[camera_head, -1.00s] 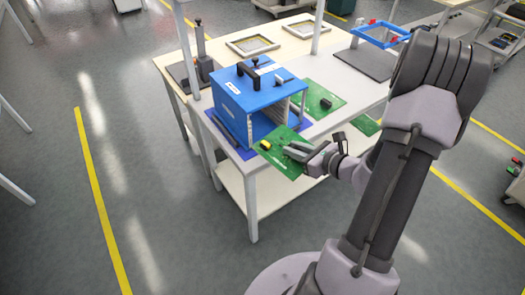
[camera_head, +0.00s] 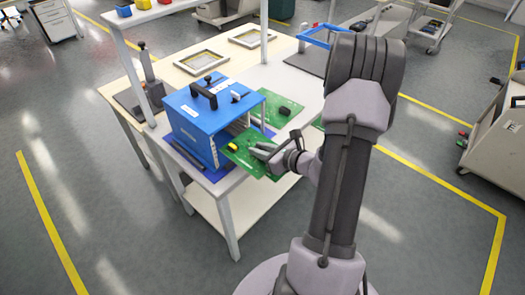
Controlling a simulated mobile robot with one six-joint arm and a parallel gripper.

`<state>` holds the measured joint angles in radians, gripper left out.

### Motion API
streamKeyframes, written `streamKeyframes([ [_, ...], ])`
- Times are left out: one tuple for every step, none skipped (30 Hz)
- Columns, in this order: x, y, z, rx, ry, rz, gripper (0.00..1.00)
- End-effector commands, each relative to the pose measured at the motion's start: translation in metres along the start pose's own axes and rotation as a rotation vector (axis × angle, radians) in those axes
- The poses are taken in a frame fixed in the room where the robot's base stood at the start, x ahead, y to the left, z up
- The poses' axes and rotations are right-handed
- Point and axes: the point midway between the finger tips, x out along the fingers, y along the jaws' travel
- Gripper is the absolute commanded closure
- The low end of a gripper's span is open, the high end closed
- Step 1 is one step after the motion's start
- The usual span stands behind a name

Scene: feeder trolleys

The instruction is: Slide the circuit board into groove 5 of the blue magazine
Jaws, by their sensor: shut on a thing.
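The blue magazine (camera_head: 196,124) stands on a dark blue mat (camera_head: 182,152) at the near corner of the table, with a black handle on top. Its open side with grooves faces right, towards my gripper. My gripper (camera_head: 262,152) is shut on a green circuit board (camera_head: 243,163) with a yellow part on it. The board is roughly level, and its left edge is at or just in front of the magazine's opening. I cannot tell whether it has entered a groove, nor which groove it faces.
Another green board (camera_head: 270,103) with a black part lies on the table behind the magazine. Two frames (camera_head: 203,62) lie at the back. A table post (camera_head: 263,60) rises behind the magazine.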

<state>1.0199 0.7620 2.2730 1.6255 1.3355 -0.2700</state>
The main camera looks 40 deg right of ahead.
Motion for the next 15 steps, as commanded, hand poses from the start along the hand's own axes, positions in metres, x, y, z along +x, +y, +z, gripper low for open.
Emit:
streamKeyframes([
  [0.0011, 0.0000, 0.0005, -0.001, -0.001, 0.000, 1.00],
  [0.0018, 0.0001, 0.0008, -0.001, 0.000, 0.000, 1.00],
  [0.0026, 0.0001, 0.0011, 0.000, 0.000, 0.001, 1.00],
  [0.0029, 0.0001, 0.0012, 0.000, 0.001, 0.001, 1.00],
  [0.0029, 0.0001, 0.0013, 0.000, 0.001, 0.001, 1.00],
  [0.0028, 0.0001, 0.0014, 0.001, 0.001, 0.001, 1.00],
  [0.0028, 0.0001, 0.0014, 0.001, 0.001, 0.001, 1.00],
  [0.0027, 0.0001, 0.0014, 0.001, 0.001, 0.001, 1.00],
  [0.0027, 0.0001, 0.0014, 0.001, 0.001, 0.001, 1.00],
  [0.0028, 0.0002, 0.0015, 0.001, 0.001, 0.001, 1.00],
  [0.0031, 0.0002, 0.0016, 0.001, 0.001, 0.001, 1.00],
  [0.0040, 0.0002, 0.0019, 0.000, 0.001, 0.001, 1.00],
  [0.0050, 0.0002, 0.0024, 0.000, 0.001, 0.001, 1.00],
  [0.0065, 0.0003, 0.0029, 0.000, 0.001, 0.001, 1.00],
  [0.0089, 0.0004, 0.0039, 0.000, 0.001, 0.002, 1.00],
])
